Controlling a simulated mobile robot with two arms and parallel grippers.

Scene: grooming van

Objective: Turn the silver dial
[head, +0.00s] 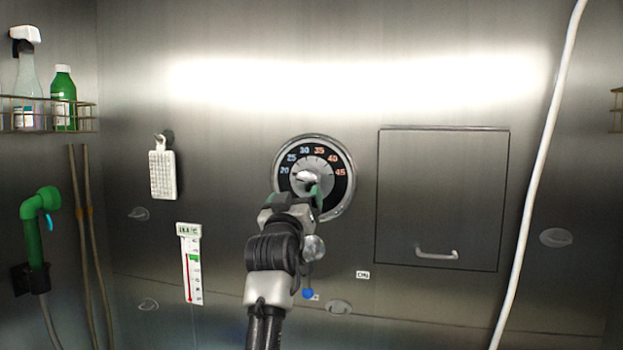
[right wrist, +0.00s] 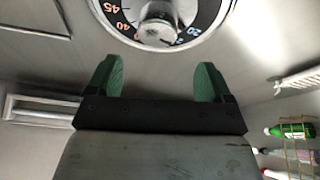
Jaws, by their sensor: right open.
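The silver dial (head: 309,177) sits on the metal wall, inside a round black scale ring (head: 347,182) marked from 20 to 45. Its raised silver grip shows just above my right gripper (head: 296,196). The lower part of the dial is hidden by that gripper. In the right wrist view the dial (right wrist: 157,30) is at the top, upside down, beyond the two green fingertips. My right gripper (right wrist: 154,80) is open there, with a wide empty gap between its fingers. The fingers look apart from the dial. My left gripper is not in view.
A wall hatch (head: 442,190) with a handle is right of the dial. A white hose (head: 535,180) hangs further right. A thermometer (head: 190,264) and a white brush-like block (head: 162,175) are on the left. A wire rack (head: 85,117) holds bottles. A green sprayer (head: 33,235) hangs below.

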